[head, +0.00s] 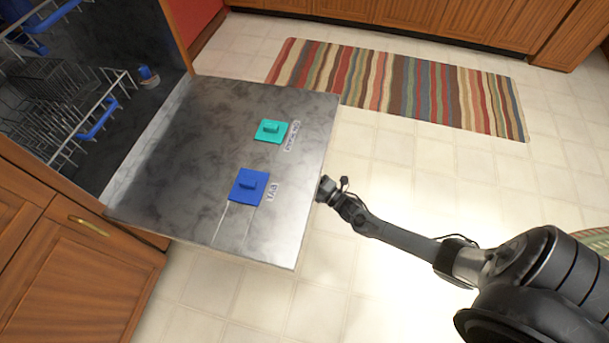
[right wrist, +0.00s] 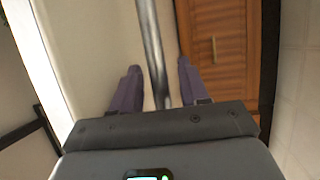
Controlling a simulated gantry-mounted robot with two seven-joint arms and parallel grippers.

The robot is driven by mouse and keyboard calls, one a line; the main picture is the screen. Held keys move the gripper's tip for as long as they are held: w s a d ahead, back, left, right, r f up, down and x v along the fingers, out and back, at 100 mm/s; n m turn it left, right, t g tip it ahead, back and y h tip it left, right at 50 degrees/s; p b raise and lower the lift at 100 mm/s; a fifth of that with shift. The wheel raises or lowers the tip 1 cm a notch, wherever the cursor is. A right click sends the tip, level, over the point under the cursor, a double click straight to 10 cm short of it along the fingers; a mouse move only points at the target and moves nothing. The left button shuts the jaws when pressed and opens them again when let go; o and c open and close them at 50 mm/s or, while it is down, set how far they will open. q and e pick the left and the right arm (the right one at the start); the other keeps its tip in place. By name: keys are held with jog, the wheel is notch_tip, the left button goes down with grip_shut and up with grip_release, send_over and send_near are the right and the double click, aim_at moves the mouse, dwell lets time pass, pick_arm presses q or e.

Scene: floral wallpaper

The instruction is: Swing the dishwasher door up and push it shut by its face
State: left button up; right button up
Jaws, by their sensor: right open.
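The dishwasher door (head: 230,120) hangs open and lies about flat in the head view, its grey inner face up. A teal piece (head: 271,131) and a blue piece (head: 249,187) are on that face. My right gripper (head: 323,188) is at the door's outer edge. In the right wrist view its two dark fingers (right wrist: 158,85) are apart, with a narrow metallic strip (right wrist: 150,45), seemingly the door's edge, between them. I cannot tell whether the fingers touch it. The door's outer face is hidden in the head view. My left gripper is not in view.
The dishwasher's dark interior with wire racks (head: 95,110) is at the left. A wooden cabinet (head: 75,260) stands beside it at lower left. A striped rug (head: 400,85) lies on the tiled floor beyond the door.

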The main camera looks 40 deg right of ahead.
grip_shut()
jog(key=shift+r, duration=0.1)
dwell(0.3)
